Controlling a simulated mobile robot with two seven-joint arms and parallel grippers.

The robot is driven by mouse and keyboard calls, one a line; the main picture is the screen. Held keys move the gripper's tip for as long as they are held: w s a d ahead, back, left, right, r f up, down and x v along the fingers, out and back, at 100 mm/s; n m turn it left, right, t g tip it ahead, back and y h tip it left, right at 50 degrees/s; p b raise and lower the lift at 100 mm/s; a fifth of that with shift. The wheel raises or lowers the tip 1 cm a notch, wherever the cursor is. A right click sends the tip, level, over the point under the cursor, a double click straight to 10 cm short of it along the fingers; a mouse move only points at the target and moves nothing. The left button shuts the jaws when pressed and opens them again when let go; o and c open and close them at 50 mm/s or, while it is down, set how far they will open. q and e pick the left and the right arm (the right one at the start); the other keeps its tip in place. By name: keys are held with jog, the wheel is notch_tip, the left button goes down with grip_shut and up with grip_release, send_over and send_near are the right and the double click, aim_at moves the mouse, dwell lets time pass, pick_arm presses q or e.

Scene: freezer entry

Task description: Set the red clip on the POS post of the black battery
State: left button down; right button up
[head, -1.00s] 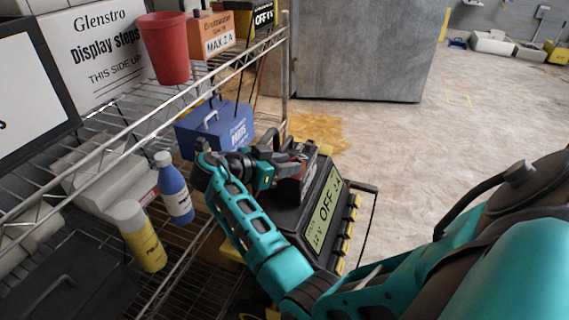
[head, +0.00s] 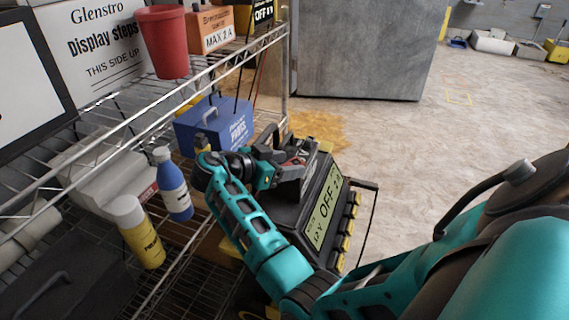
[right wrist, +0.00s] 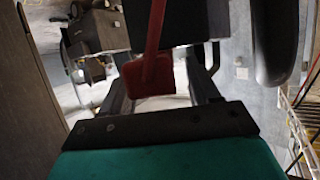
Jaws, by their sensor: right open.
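A red clip (right wrist: 150,76) with a red stem shows between the two dark fingers of my right gripper (right wrist: 162,88) in the right wrist view. The fingers stand apart with space on both sides of the clip. In the head view, my right gripper (head: 296,160) is above the dark top of a charger, with a little red near its fingers. The charger (head: 325,205) has a green display reading 12 V OFF. I cannot make out the black battery or its POS post for sure. My left gripper is not in view.
A wire shelf (head: 150,132) on the left holds a red cup (head: 163,42), a blue parts box (head: 214,126), a blue bottle (head: 173,188) and a yellow-white bottle (head: 138,232). A grey cabinet (head: 357,50) stands behind. The floor (head: 470,130) at the right is clear.

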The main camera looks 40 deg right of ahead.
jog(key=p+v, duration=0.1)
jog(key=v, duration=1.2)
jog(key=shift+s, duration=0.1)
